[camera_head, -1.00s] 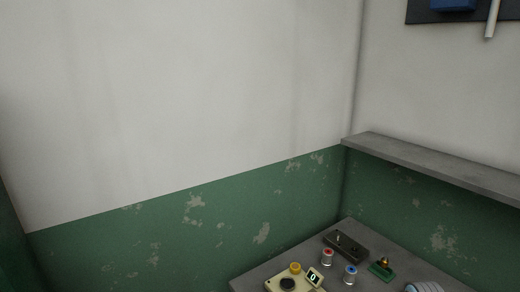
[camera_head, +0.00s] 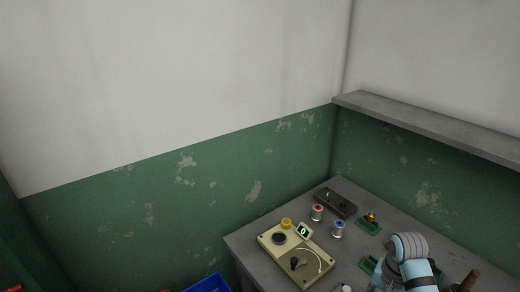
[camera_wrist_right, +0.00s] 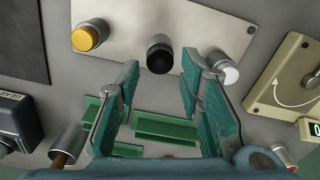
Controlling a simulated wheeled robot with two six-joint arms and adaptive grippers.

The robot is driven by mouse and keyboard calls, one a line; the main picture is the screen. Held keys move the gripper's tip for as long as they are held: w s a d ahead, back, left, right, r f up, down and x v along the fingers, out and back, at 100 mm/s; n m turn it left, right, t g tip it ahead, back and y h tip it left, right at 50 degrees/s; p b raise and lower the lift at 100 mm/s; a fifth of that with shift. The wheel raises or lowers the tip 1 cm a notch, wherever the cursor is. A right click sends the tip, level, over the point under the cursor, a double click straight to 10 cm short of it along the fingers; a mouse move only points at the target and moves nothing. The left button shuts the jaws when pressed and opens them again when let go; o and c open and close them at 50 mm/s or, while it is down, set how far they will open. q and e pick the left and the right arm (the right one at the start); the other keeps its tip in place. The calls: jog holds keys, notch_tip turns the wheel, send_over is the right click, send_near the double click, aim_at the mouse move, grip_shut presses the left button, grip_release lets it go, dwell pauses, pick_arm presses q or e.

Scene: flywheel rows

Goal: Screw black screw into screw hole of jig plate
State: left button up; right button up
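My right gripper (camera_wrist_right: 158,62) is open and empty in the right wrist view, its two teal fingers apart above the workbench. A black round knob-like part (camera_wrist_right: 160,55) on a pale metal plate (camera_wrist_right: 125,30) shows between the fingertips, apparently beyond them. I cannot pick out a black screw or a screw hole for certain. A dark plate with small upright parts (camera_head: 335,202) lies at the bench's back in the head view; I cannot tell whether it is the jig plate. My right arm (camera_head: 405,262) enters at the lower right. My left gripper is not in view.
The grey bench (camera_head: 245,246) holds a beige dial box (camera_head: 315,262), a red-topped spool (camera_head: 317,213), a blue-topped spool (camera_head: 338,229) and a green holder (camera_head: 370,228). A shelf (camera_head: 420,124) runs along the right wall. A blue bin (camera_head: 208,284) stands left of the bench.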

jog(key=n, duration=1.3)
jog(key=shift+n, duration=0.3)
jog(key=shift+f, duration=0.15)
